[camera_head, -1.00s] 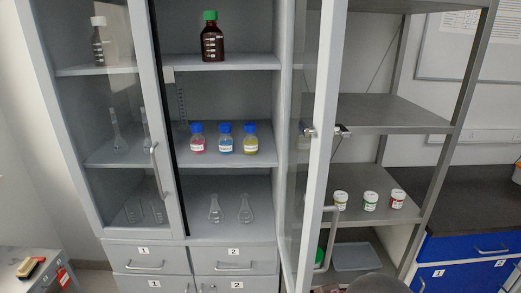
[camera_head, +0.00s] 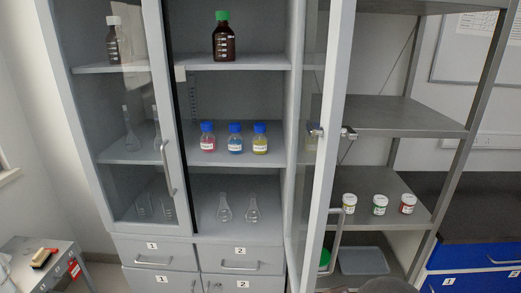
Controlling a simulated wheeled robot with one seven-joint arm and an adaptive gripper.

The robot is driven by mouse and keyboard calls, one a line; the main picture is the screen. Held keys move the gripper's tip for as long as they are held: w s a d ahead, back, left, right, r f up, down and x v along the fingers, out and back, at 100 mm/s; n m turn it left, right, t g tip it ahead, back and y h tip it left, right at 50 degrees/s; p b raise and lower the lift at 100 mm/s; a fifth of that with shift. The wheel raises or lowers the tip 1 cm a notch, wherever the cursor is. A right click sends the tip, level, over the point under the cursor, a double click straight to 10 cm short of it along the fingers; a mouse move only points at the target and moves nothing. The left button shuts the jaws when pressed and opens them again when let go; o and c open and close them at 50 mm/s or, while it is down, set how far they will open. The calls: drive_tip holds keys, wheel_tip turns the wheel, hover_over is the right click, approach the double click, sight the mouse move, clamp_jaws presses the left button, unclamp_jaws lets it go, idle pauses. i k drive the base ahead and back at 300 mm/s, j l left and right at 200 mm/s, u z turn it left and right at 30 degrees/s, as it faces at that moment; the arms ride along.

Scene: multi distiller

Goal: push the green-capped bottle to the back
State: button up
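The green-capped bottle (camera_head: 223,42) is dark brown with white markings. It stands upright on the top visible shelf (camera_head: 240,66) of the grey cabinet, near the shelf's front edge. There is clear shelf behind it and to both sides. My gripper is not in view, and nothing touches the bottle.
The right glass door (camera_head: 323,130) stands open, sticking out toward me. The left glass door (camera_head: 170,140) is shut, with a white-capped bottle (camera_head: 114,40) behind it. Blue-capped bottles (camera_head: 235,140) and flasks (camera_head: 252,210) fill lower shelves. An open rack (camera_head: 400,115) stands right.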

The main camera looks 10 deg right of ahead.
sight(223, 37)
drive_tip(key=i+j+u, duration=0.15)
drive_tip(key=u, duration=0.3)
drive_tip(key=i+j+z, duration=0.45)
drive_tip(key=i, duration=0.15)
